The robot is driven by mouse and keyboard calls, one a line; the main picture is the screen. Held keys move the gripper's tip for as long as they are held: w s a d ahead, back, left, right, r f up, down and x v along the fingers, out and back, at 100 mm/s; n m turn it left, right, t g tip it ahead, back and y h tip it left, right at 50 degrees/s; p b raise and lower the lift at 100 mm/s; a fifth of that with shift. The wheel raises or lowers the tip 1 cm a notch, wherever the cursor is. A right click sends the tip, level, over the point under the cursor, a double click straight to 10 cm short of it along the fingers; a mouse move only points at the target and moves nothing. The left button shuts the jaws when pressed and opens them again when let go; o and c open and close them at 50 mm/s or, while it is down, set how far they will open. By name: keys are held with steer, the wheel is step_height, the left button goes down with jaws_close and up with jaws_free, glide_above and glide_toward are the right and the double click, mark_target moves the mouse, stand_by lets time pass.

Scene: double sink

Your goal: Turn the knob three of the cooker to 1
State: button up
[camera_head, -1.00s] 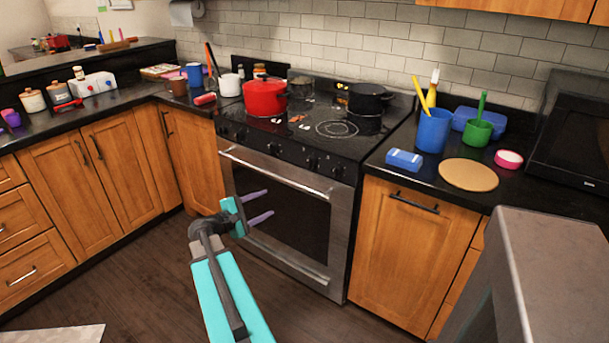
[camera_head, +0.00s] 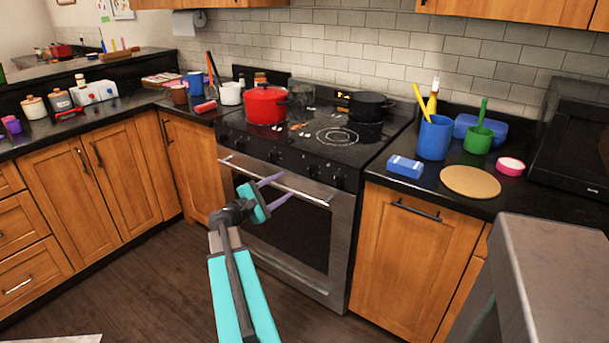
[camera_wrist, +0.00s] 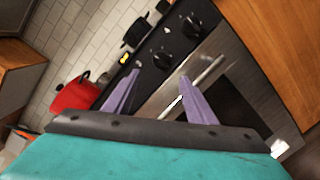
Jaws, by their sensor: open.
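The cooker (camera_head: 335,205) has a black front panel with several dark knobs in a row, including one near the middle (camera_head: 273,155) and others to its right (camera_head: 309,167). I cannot tell which is knob three, and the knob markings are too small to read. My gripper (camera_head: 289,184) is open and empty, its two purple fingers in front of the oven handle and below the knob panel. In the wrist view the gripper (camera_wrist: 160,73) points toward the panel. One knob (camera_wrist: 161,59) appears between the fingertips and another (camera_wrist: 191,27) farther up right. The fingers appear apart from the knobs.
A red pot (camera_head: 265,105) and a black pot (camera_head: 370,106) stand on the cooktop. The oven handle (camera_head: 270,180) juts out below the knobs. A blue sponge-like block (camera_head: 405,167) and a round brown board (camera_head: 470,181) lie on the right counter. The floor before the cooker is open.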

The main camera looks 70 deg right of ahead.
mark_target(308, 171)
steer(key=p+x, duration=0.1)
steer(key=x, duration=1.1)
steer(key=shift+d, duration=0.2)
steer(key=c, duration=1)
steer(key=shift+s+a, duration=0.15)
steer(key=shift+a, duration=0.1)
steer(key=shift+c, duration=0.2)
steer(key=shift+d, duration=0.2)
